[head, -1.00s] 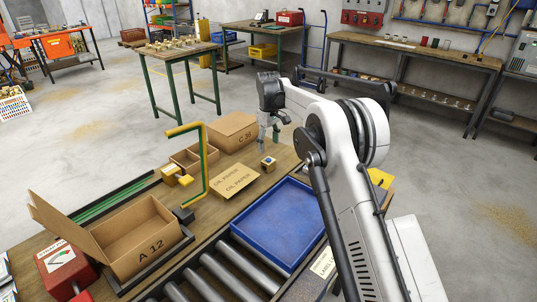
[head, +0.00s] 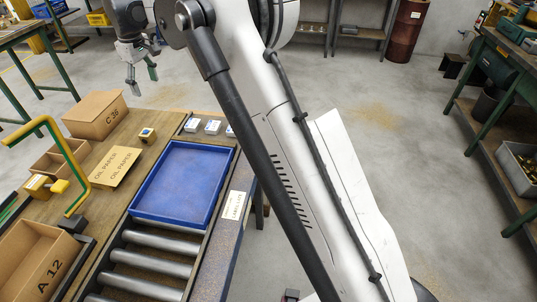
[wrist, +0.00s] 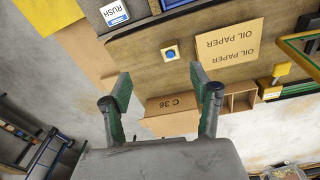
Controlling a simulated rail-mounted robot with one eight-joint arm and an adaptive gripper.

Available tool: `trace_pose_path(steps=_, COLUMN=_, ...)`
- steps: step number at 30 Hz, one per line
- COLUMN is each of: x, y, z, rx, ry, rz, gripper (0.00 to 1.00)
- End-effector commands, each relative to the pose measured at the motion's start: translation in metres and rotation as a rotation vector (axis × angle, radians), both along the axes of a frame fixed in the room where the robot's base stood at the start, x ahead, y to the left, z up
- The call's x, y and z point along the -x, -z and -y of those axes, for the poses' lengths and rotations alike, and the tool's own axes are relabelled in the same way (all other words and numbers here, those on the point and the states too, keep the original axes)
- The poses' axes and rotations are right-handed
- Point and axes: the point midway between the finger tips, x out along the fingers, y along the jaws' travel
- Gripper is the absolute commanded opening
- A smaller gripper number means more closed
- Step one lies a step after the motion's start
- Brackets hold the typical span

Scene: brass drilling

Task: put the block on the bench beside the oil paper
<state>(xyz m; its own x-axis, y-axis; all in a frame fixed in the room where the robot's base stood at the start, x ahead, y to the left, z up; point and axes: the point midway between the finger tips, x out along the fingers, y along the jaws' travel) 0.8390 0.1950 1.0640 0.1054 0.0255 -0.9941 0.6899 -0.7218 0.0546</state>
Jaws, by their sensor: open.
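The block (head: 147,134) is small and brass-yellow with a blue mark on top. It sits on the wooden bench (head: 120,192) just beside the far right corner of the oil paper (head: 115,168), with a small gap between them. The wrist view shows the block (wrist: 170,53) and the oil paper (wrist: 227,42) beside it, both unobstructed. My gripper (head: 143,81) is above and beyond the block in the head view, apart from it. Its two green-padded fingers (wrist: 160,78) are spread wide with nothing between them.
Small RUSH-labelled blocks (head: 212,127) line the edge.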

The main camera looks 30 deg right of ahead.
Motion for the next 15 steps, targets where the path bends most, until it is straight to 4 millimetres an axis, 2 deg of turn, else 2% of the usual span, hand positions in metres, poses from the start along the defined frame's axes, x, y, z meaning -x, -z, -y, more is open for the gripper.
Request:
trace_pose_path(steps=1, x=0.012, y=-0.013, z=0.009, rx=-0.005, ry=0.021, rz=0.012, gripper=0.59)
trace_pose_path(steps=6, x=0.048, y=-0.048, z=0.037, rx=-0.024, ry=0.097, rz=0.061, gripper=0.59)
trace_pose_path(steps=15, x=0.124, y=-0.092, z=0.081, rx=-0.058, ry=0.226, rz=0.144, gripper=0.59)
